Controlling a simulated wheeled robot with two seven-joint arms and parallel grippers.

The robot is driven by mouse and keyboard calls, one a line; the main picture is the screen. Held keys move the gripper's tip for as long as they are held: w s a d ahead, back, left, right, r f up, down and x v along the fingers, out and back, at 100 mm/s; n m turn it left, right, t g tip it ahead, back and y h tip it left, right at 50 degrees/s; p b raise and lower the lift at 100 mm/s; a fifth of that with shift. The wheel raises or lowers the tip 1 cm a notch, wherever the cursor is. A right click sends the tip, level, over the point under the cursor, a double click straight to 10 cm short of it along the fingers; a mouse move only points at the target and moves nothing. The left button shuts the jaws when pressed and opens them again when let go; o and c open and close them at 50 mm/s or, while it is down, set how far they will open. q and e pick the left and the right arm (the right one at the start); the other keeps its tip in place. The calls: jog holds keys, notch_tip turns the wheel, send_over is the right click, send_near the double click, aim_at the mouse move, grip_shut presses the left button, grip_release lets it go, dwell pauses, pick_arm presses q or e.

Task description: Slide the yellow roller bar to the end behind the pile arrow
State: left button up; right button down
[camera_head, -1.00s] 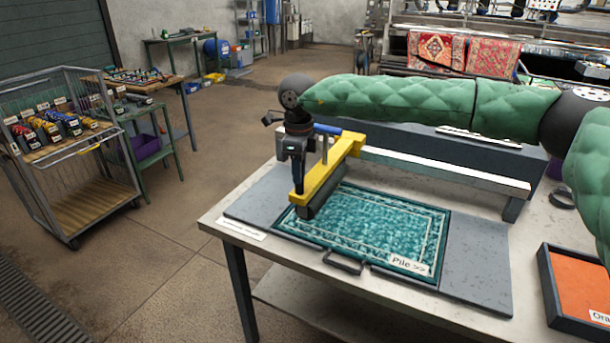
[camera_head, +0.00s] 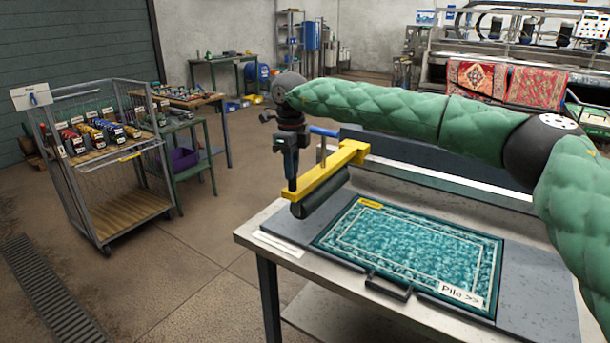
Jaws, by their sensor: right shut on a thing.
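The yellow roller bar (camera_head: 328,174), with a dark roller under it and a blue handle at its back, stands over the grey board (camera_head: 285,221) at the left end of the teal rug (camera_head: 405,250). The roller is just left of the rug's left edge. The "Pile >>" label (camera_head: 461,294) lies at the rug's front right corner, its arrow pointing right. My right gripper (camera_head: 291,183) points down and is shut on the yellow bar near its front left end; its fingertips are partly hidden. My left gripper is not in view.
A metal rail (camera_head: 450,182) runs along the back of the table. A black handle (camera_head: 387,287) sticks out at the rug's front edge. A wire cart (camera_head: 115,170) with several coloured items stands on the floor at left, clear of the table.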

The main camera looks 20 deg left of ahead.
jog(key=shift+w+a, duration=0.25)
jog(key=shift+a, duration=0.35)
jog(key=shift+r, duration=0.2)
jog(key=c, duration=1.5)
grip_release()
jog(key=shift+a, duration=0.1)
jog(key=shift+o, duration=1.2)
jog(key=shift+a+f, duration=0.15)
jog(key=shift+a, duration=0.05)
jog(key=shift+d, duration=0.1)
